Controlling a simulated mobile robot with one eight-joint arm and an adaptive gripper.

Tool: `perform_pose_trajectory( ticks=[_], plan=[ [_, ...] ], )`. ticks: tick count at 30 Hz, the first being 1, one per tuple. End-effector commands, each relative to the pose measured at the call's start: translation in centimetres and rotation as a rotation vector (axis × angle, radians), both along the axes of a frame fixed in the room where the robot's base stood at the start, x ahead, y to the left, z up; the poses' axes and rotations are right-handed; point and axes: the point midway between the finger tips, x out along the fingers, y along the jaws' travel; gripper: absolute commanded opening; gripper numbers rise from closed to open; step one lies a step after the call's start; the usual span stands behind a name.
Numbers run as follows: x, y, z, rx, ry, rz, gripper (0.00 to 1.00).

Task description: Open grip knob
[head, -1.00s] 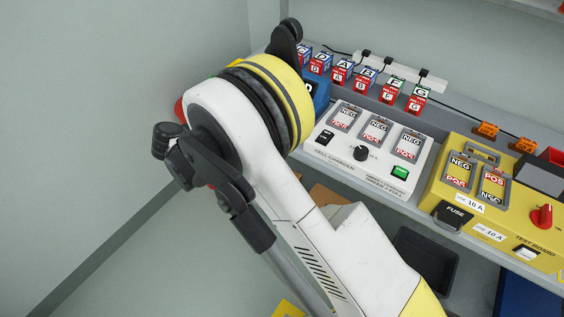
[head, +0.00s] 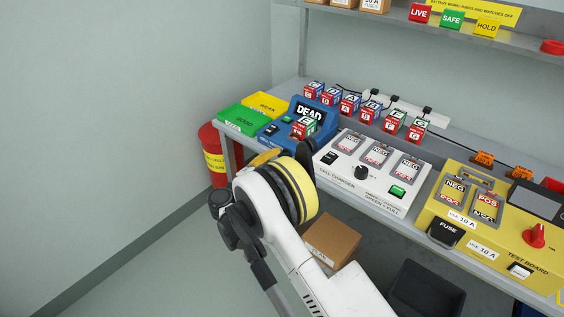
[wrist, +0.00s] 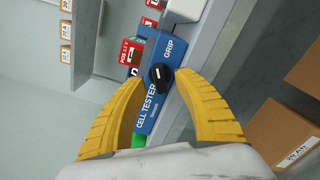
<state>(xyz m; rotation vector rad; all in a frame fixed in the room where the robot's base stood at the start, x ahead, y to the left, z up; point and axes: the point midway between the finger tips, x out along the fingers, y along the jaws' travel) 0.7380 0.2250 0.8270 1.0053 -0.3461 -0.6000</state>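The black grip knob (wrist: 160,76) sits on the front face of the blue cell tester (wrist: 152,108), near the word GRIP. A pale mark shows on it. My gripper (wrist: 160,82) is open in the wrist view, with a yellow finger on either side of the knob. The fingertips look close to it; I cannot tell whether they touch. In the head view the tester (head: 275,131) stands at the bench's left end, its display reading DEAD. A cell (head: 304,128) stands on it. The knob is hidden there, and my arm covers most of my gripper.
Right of the tester is a white cell charger (head: 340,178), then a yellow test board (head: 468,222). Several cells stand in a row behind. Green (head: 243,120) and yellow (head: 266,105) trays lie left of the tester. A cardboard box (head: 332,239) is below the bench.

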Motion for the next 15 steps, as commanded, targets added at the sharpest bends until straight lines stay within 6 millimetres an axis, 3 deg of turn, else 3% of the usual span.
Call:
perform_pose_trajectory(
  ticks=[5,13,14,15],
  plan=[
    [1.14,-0.87,-0.02,0.001,-0.001,0.0,0.37],
    [1.25,-0.95,0.08,0.001,0.0,0.001,0.37],
    [1.24,-0.95,0.08,0.001,0.0,0.001,0.33],
    [1.24,-0.95,0.08,0.001,0.0,0.001,0.21]
  ],
)
